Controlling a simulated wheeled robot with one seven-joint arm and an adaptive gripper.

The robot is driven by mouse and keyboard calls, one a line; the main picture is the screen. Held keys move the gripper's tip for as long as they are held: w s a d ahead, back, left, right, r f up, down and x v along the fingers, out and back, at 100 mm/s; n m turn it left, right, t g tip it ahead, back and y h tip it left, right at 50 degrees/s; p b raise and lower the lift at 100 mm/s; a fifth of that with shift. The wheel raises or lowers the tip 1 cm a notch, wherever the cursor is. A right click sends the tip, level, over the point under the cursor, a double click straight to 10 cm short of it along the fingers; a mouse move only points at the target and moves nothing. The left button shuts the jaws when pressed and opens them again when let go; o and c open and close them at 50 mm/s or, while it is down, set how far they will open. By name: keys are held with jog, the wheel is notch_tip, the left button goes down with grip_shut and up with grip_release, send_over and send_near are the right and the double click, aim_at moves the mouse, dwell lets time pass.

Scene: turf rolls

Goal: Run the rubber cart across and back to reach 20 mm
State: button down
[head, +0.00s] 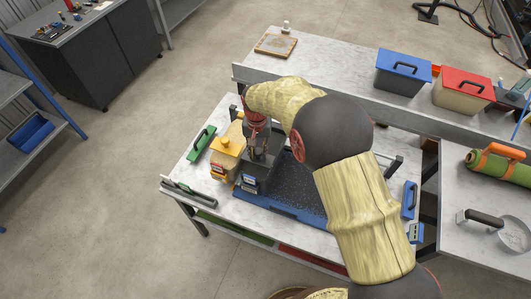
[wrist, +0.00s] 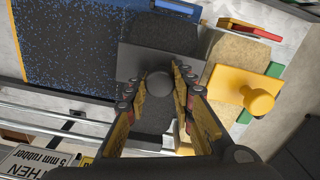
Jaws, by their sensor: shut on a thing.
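The dark grey rubber cart (head: 257,176) stands at the left end of the speckled dark bed (head: 305,190). In the wrist view the cart (wrist: 138,60) is a flat grey top with a round dark knob. My gripper (wrist: 158,77) is shut on that knob, one finger on each side. In the head view my gripper (head: 259,152) is over the cart and partly hidden by my arm. The bed in the wrist view (wrist: 70,45) is black with blue flecks. What lies under the cart is hidden, and the layer's depth cannot be read.
A yellow-knobbed tan cart (head: 226,160) stands just left of the rubber cart. A green-handled tool (head: 200,143) lies farther left. Blue (head: 403,68) and red (head: 463,90) lidded bins stand on the back bench. A green roll (head: 500,165) lies at right. A partly cut-off sign (wrist: 40,162) mentions 5 mm rubber.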

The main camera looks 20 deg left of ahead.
jog(key=shift+a, duration=0.25)
jog(key=c, duration=1.5)
grip_release()
jog(key=shift+a, duration=0.15)
notch_tip(320, 180, up, 12)
